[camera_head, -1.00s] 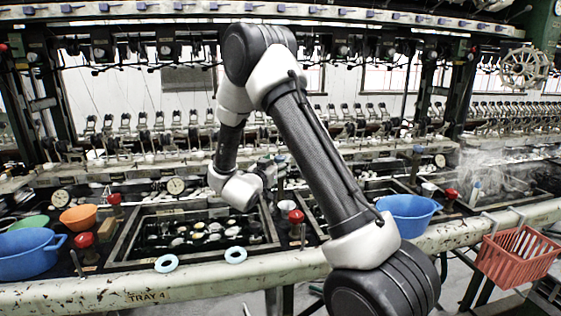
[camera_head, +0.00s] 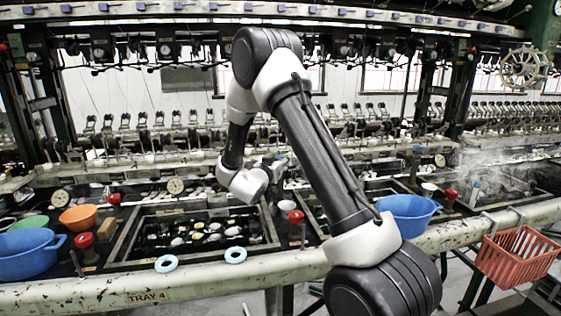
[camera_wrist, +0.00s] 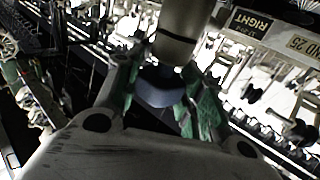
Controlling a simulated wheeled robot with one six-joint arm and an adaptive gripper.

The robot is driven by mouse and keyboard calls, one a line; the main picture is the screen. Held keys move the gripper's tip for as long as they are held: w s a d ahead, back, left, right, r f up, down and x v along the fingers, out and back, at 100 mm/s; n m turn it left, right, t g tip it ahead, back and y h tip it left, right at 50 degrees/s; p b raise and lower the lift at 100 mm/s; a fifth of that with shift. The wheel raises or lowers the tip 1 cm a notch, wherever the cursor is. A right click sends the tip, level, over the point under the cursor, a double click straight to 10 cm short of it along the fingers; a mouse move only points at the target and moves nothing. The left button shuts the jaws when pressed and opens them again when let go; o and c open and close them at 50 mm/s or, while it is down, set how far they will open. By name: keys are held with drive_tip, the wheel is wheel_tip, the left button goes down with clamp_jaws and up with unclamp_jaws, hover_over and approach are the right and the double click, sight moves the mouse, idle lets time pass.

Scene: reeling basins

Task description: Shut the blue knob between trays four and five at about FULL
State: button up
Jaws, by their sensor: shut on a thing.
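The blue knob (camera_wrist: 160,88) shows in the wrist view between the green-padded fingers of my gripper (camera_wrist: 165,98). My gripper is shut on it, with one finger on each side. A grey cylinder (camera_wrist: 183,30) rises right beside the knob in that view. In the head view my gripper (camera_head: 276,166) is small, near the back right corner of tray four (camera_head: 263,222), and the knob cannot be made out clearly there. Tray four holds dark water and pale cocoons. My arm covers much of the tray to its right. No setting mark or FULL label is readable.
Red knobs (camera_head: 296,216) stand along the front and back of the trays. Blue basins (camera_head: 30,257) and (camera_head: 408,212), an orange bowl (camera_head: 78,217) and two pale blue rings (camera_head: 166,264) sit nearby. A red basket (camera_head: 517,259) hangs at right. Steam rises at right.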

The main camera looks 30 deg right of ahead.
drive_tip(key=shift+g, duration=0.3)
drive_tip(key=m+g+h, duration=0.2)
drive_tip(key=m+g, duration=0.1)
drive_tip(key=g, duration=0.1)
drive_tip(key=shift+m+h, duration=0.3)
drive_tip(key=shift+h, duration=0.1)
drive_tip(key=shift+m+g+h, duration=0.3)
drive_tip(key=shift+m+g, duration=0.8)
drive_tip(key=shift+g, duration=0.7)
drive_tip(key=shift+m+g+h, duration=0.3)
drive_tip(key=shift+m+g, duration=0.8)
drive_tip(key=shift+g, duration=0.7)
drive_tip(key=o, duration=1)
drive_tip(key=shift+a, duration=0.1)
drive_tip(key=a, duration=1.1)
drive_tip(key=shift+w+a, duration=0.2)
drive_tip(key=shift+a, duration=0.2)
